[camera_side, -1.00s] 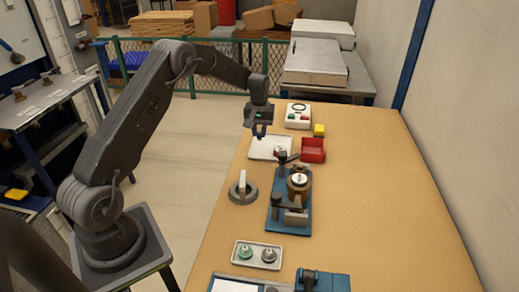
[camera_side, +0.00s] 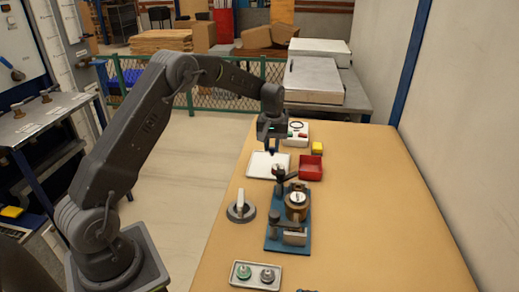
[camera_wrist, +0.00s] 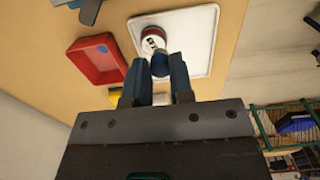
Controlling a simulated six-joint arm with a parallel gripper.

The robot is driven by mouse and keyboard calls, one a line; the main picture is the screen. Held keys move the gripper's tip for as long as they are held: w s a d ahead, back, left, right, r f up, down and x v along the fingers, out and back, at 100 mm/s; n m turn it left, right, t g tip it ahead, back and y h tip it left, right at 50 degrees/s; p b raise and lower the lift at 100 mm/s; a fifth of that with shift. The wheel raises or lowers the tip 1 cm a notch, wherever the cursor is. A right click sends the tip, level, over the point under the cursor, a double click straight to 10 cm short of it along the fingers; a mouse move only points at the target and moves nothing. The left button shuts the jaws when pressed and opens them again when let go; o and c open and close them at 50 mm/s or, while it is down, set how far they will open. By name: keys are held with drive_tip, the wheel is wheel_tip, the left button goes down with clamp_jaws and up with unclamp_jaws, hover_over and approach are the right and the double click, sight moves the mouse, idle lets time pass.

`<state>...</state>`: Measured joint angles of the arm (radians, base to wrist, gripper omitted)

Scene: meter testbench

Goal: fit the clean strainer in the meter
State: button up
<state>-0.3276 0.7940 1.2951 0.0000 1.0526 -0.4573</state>
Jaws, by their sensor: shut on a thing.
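The meter (camera_side: 297,206), a brownish round body with a pale top, stands upright in a clamp fixture on a blue plate (camera_side: 273,244). Two small round parts, one greenish (camera_side: 244,272) and one grey (camera_side: 267,276), sit in a small pale tray; which is the strainer I cannot tell. My gripper (camera_side: 271,151) is over the white tray (camera_side: 257,168), behind the meter. In the wrist view, my gripper (camera_wrist: 158,80) is shut on a dark blue round piece (camera_wrist: 160,66). A red-brown and white cylinder (camera_wrist: 153,41) shows just beyond it; whether they are joined is unclear.
A red bin (camera_side: 310,168) and a yellow block (camera_side: 317,148) are right of the white tray. A white device (camera_side: 298,134) stands behind. A grey ring-shaped stand with an upright white piece (camera_side: 241,209) is left of the meter. The bench's right side (camera_side: 380,220) is clear.

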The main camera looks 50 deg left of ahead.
drive_tip(key=shift+s+d+r, duration=0.1)
drive_tip(key=shift+s+d, duration=0.1)
drive_tip(key=shift+d, duration=2.15)
drive_tip(key=shift+s+d, duration=0.15)
drive_tip(key=shift+d, duration=2.25)
drive_tip(key=shift+s+d+r, duration=0.1)
drive_tip(key=shift+s+d, duration=0.1)
drive_tip(key=shift+d, duration=2.15)
drive_tip(key=shift+f, duration=2.35)
drive_tip(key=o, duration=1)
drive_tip(key=shift+o, duration=0.2)
wheel_tip(320, 180, up, 7)
